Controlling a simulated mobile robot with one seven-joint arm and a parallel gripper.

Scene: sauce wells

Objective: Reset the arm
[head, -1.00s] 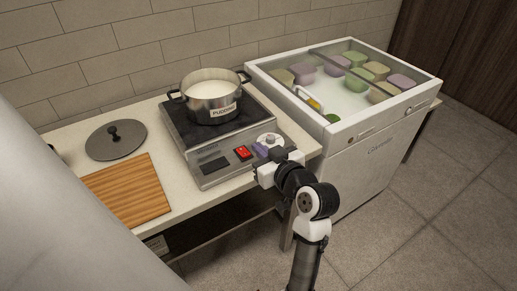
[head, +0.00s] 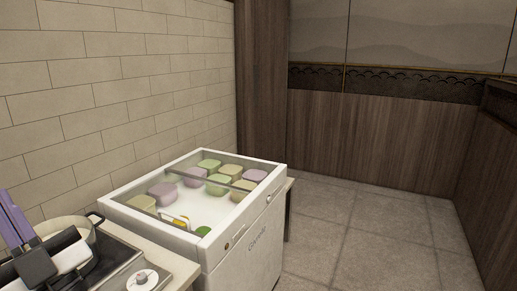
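My gripper (head: 22,232) shows at the left edge of the head view, in front of the pot and above the hob. Its two long purple fingers point up and lie close to each other. From this angle I cannot tell whether they are open or shut, and I see nothing held between them. The rest of my arm is cut off by the frame's edge.
A pot (head: 68,228) stands on the hob (head: 112,262), partly hidden by my gripper. The hob's white knob (head: 143,280) is at bottom. A white glass-topped freezer (head: 240,252) holds several green and purple tubs. The tiled floor (head: 370,235) at right is clear.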

